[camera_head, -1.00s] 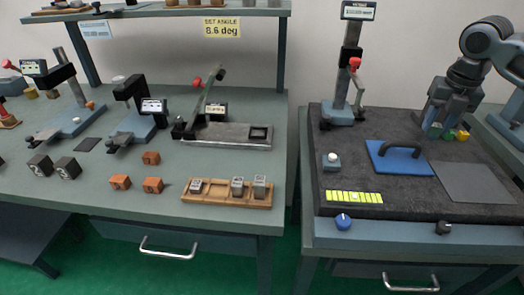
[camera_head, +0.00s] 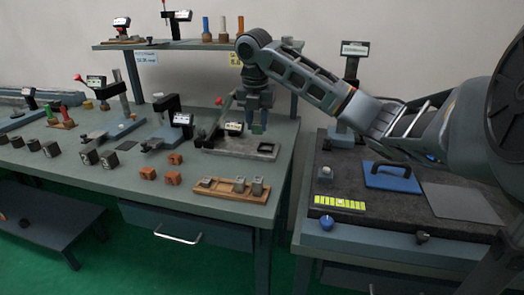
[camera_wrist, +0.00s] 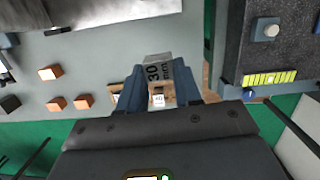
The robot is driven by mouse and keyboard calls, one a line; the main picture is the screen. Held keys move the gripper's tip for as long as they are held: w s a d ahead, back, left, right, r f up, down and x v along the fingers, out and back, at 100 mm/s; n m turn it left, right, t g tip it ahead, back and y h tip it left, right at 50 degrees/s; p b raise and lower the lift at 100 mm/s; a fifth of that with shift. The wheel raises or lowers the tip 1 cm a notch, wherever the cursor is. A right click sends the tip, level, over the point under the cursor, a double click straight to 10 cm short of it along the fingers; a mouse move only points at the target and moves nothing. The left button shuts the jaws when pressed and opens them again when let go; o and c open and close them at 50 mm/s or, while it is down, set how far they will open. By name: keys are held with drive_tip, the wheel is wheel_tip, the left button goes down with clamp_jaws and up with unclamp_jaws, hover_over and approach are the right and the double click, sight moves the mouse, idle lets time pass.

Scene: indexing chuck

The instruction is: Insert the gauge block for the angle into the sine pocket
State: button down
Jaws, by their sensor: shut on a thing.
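My gripper (camera_head: 258,128) is shut on a grey gauge block marked 30 mm, seen between the fingers in the wrist view (camera_wrist: 158,72). In the head view my gripper is above the right part of the sine fixture (camera_head: 225,147), a grey base with a tilted bar and small display on its left. A dark pocket (camera_head: 265,148) shows at the base's right end, just below the fingers. The gap between block and pocket cannot be judged. A wooden rack (camera_head: 222,197) in front of the fixture holds several small grey blocks (camera_head: 257,186).
Orange cubes (camera_head: 147,173) and dark cubes (camera_head: 89,157) lie left of the rack. A shelf (camera_head: 165,45) runs behind; my arm partly covers its yellow angle sign. On the right bench are a blue handled plate (camera_head: 390,180) and a yellow-green strip (camera_head: 340,203).

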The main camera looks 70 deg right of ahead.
drive_tip(key=shift+w+a, duration=0.25)
drive_tip(key=shift+w, duration=0.25)
drive_tip(key=shift+w+d+f+m, duration=0.15)
drive_tip(key=shift+m, duration=0.15)
drive_tip(key=d+f, duration=0.2)
drive_tip(key=d, duration=0.1)
drive_tip(key=d+f, duration=0.2)
drive_tip(key=d, duration=0.2)
drive_tip(key=d+f+p, duration=0.1)
drive_tip(key=d+f, duration=0.1)
drive_tip(key=d, duration=0.2)
drive_tip(key=shift+s+f, duration=0.2)
drive_tip(key=shift+d+f+p, duration=0.15)
drive_tip(key=shift+f+p, duration=0.2)
drive_tip(key=shift+f, duration=1.75)
drive_tip(key=shift+f, duration=0.1)
drive_tip(key=c, duration=0.8)
unclamp_jaws()
drive_tip(key=r, duration=0.4)
drive_tip(key=a+r+b, duration=0.1)
drive_tip(key=r, duration=0.7)
drive_tip(key=shift+s+a+b, duration=0.1)
drive_tip(key=shift+a+b, duration=0.25)
drive_tip(key=shift+a, duration=0.05)
